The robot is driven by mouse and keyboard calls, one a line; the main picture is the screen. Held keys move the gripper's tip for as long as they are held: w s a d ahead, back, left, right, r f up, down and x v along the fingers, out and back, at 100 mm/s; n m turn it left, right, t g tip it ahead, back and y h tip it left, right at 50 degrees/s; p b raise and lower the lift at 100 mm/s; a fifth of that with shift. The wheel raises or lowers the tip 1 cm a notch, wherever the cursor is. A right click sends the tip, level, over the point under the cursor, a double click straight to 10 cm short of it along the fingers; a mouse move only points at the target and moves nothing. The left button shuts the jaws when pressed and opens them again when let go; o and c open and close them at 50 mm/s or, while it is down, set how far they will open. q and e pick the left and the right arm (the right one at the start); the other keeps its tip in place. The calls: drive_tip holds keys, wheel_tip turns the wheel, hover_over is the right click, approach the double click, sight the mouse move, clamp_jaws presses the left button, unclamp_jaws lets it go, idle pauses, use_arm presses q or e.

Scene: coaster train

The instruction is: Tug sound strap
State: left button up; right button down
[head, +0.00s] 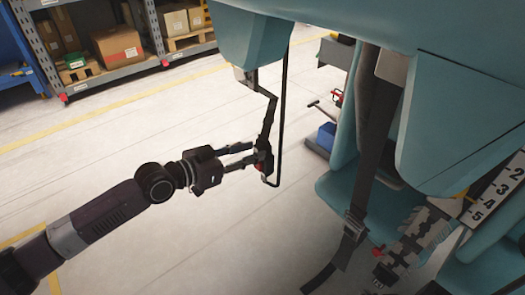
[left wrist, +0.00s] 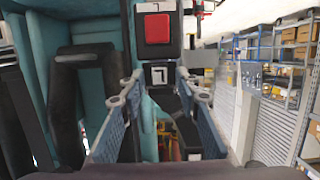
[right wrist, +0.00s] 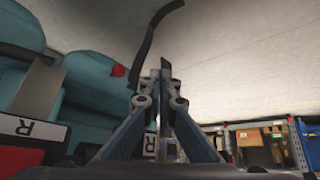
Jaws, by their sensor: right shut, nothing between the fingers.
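The red button also shows close up in the left wrist view (left wrist: 157,29). My left gripper (head: 256,158) is at the buckle, its fingers slightly apart. The buckle's lower part (left wrist: 159,75) lies between the fingertips; whether they press on it is not clear. Another strap (head: 371,150) hangs at the right of the head view. My right gripper (right wrist: 162,85) is shut and empty, seen only in the right wrist view.
A thin black bar (head: 283,110) runs down beside the strap. Teal seats (head: 335,190) stand at the right, with a numbered white scale (head: 490,200). Shelves with boxes (head: 117,45) stand at the back left. The floor (head: 120,140) around my left arm is clear.

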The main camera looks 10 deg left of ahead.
use_arm(q)
drive_tip(key=shift+w+d+f, duration=0.1)
drive_tip(key=shift+w+d, duration=0.15)
idle(0.4)
clamp_jaws()
idle(0.5)
idle(0.4)
